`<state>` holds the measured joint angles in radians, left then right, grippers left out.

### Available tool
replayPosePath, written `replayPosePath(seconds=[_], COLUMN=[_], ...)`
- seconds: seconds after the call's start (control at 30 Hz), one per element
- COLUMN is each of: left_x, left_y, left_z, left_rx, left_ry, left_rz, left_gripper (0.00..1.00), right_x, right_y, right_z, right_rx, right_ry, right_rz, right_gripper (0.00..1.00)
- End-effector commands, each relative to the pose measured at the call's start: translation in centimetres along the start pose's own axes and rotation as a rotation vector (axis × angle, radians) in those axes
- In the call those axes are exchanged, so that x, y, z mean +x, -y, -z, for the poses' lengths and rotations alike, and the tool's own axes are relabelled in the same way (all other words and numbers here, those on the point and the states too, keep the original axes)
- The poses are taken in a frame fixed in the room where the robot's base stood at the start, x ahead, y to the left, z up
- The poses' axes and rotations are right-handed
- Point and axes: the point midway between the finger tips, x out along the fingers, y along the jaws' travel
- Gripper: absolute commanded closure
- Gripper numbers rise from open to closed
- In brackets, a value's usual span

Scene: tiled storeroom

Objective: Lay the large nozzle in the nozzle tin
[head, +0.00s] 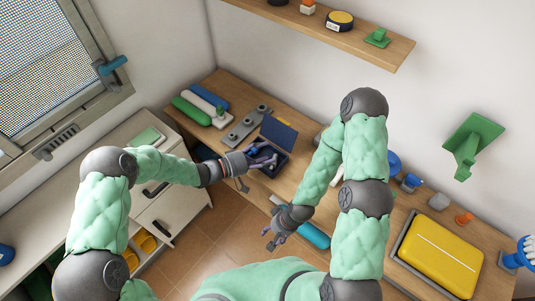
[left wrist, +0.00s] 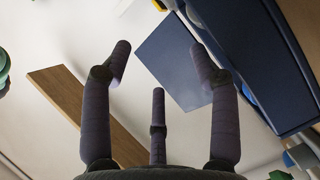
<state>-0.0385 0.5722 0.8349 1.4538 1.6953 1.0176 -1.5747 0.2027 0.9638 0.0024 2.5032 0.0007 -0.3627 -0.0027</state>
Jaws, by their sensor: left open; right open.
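A dark blue box with its lid (head: 279,134) raised stands on the wooden bench; it looks like the nozzle tin. My left gripper (head: 269,157) is open at the box, its fingers over the box's opening and hiding part of the inside. In the left wrist view the open fingers (left wrist: 160,75) hold nothing visible; a flat blue panel (left wrist: 175,62) and a dark blue body (left wrist: 262,60) lie beyond them. I cannot make out the large nozzle in either view. My right gripper (head: 270,236) is open and empty, low in front of the bench.
A grey strip with round pieces (head: 246,126) lies left of the box. Green, white and blue cylinders (head: 193,112) lie at the far left. A yellow case (head: 438,254) is at the right. A wall shelf (head: 370,45) hangs above, and a green bracket (head: 470,142) sticks out from the wall.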

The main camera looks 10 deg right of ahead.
Motion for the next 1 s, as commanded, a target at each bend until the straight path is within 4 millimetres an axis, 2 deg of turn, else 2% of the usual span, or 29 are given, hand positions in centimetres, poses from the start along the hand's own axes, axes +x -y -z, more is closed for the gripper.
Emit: replayPosePath(seconds=[0.3, 0.5, 0.7, 1.0], left_x=[-6.3, -9.2, -10.4, -10.5], left_y=[0.1, 0.1, 0.0, 0.0], left_z=[0.1, 0.1, -0.1, -0.1], left_rx=[-0.002, -0.001, -0.002, -0.001], left_ry=[-0.004, -0.003, -0.001, 0.000], left_rz=[0.001, 0.001, 0.000, 0.000], left_gripper=[0.39, 0.39, 0.39, 0.39], right_x=[0.0, 0.0, 0.0, 0.0], right_y=[0.0, 0.0, 0.0, 0.0], right_z=[0.0, 0.0, 0.0, 0.0], right_rx=[0.000, 0.000, 0.000, 0.000], right_ry=[0.000, 0.000, 0.000, 0.000], right_rz=[0.000, 0.000, 0.000, 0.000], right_gripper=[0.42, 0.42, 0.42, 0.42])
